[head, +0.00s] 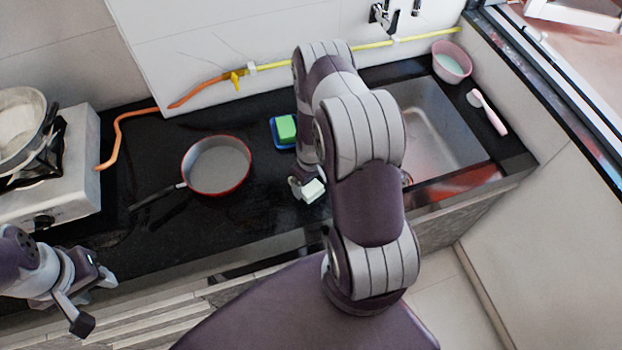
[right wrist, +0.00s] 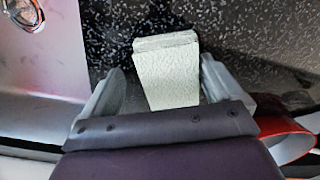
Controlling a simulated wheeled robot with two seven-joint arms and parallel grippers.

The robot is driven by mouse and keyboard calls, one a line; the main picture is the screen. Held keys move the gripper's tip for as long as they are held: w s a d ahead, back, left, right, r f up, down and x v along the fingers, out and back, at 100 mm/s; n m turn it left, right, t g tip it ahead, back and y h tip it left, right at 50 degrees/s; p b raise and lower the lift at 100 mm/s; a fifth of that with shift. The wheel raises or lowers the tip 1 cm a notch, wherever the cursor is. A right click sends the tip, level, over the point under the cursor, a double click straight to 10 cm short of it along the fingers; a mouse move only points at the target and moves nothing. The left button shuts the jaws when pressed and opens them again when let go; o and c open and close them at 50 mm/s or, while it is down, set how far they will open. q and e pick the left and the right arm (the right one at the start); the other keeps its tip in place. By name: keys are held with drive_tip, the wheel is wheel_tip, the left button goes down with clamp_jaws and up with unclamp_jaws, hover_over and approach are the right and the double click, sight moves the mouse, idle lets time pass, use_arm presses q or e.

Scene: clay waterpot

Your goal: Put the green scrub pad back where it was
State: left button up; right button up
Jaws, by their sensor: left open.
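A bright green block (head: 286,127), which looks like the scrub pad, sits on a small blue tray (head: 279,145) behind my right arm, to the right of the pan. My right gripper (head: 306,189) is low near the counter's front edge, in front of that tray. A pale, whitish block (head: 314,191) is between its fingers. In the right wrist view this pale block (right wrist: 168,75) lies close to the right finger, with a narrow dark gap at the left finger; a firm grip is unclear. My left gripper (head: 95,299) is open and empty at the lower left.
A red-rimmed pan (head: 218,165) stands on the black counter, its handle pointing left. A stove (head: 62,165) is at the left. The sink (head: 435,135) is at the right, with a pink bowl (head: 451,63) and pink brush (head: 489,113) beyond it. An orange hose (head: 117,130) runs along the wall.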

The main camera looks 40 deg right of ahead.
drive_tip(key=shift+w+a, duration=0.1)
drive_tip(key=shift+a, duration=0.05)
drive_tip(key=shift+r, duration=0.3)
drive_tip(key=shift+w+r, duration=0.1)
drive_tip(key=shift+r, duration=0.15)
drive_tip(key=a+r+b, duration=0.2)
drive_tip(key=a+r, duration=0.1)
drive_tip(key=r, duration=1.3)
use_arm(q)
drive_tip(key=shift+s+a+f, duration=0.1)
drive_tip(key=shift+a+f, duration=0.2)
drive_tip(key=shift+f, duration=0.5)
use_arm(e)
drive_tip(key=s+a+r+t, duration=0.1)
drive_tip(key=s+a+r, duration=0.7)
drive_tip(key=a+r, duration=0.2)
drive_tip(key=shift+s+a+r+m, duration=0.25)
drive_tip(key=shift+s+a+m, duration=0.15)
drive_tip(key=shift+a, duration=0.1)
